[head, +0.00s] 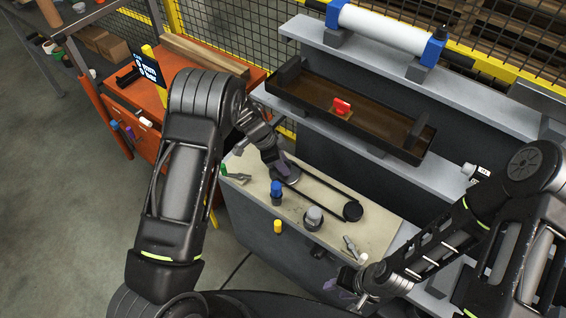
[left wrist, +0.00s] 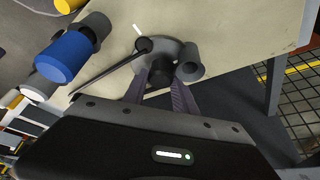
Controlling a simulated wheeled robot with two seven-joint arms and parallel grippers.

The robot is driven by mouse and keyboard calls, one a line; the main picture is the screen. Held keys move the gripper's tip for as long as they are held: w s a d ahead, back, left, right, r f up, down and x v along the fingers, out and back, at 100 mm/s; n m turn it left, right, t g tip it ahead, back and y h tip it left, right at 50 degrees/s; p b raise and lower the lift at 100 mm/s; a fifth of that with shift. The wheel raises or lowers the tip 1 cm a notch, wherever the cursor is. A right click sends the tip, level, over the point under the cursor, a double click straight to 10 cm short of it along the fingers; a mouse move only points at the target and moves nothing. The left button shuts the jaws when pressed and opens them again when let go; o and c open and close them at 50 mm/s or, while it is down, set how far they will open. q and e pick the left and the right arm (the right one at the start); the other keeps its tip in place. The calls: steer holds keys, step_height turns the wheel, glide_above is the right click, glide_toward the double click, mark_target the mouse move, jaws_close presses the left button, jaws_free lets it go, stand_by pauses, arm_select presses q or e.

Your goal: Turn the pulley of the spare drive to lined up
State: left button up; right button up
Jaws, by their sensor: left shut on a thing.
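The pulley (left wrist: 172,48) of the spare drive is a grey disc on the pale bench top; it also shows in the head view (head: 291,178). A dark belt (head: 318,187) runs from it to a small black wheel (head: 352,211). My left gripper (head: 278,166) is over the pulley. In the left wrist view its fingers (left wrist: 168,88) are shut on the pulley's dark hub (left wrist: 160,80). A grey upright peg (left wrist: 192,62) stands beside them. A short white line (left wrist: 137,29) lies at the disc's rim, close to a dark round spot (left wrist: 144,44). My right gripper (head: 356,283) is near the bench's front right corner.
A blue-capped part (head: 276,191), a grey knob (head: 313,217) and a yellow piece (head: 278,227) are around the bench's front. A brown tray (head: 300,91) with a red item (head: 342,106) sits on the shelf behind. An orange cabinet (head: 150,130) stands left.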

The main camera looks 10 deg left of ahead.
arm_select(q)
jaws_close()
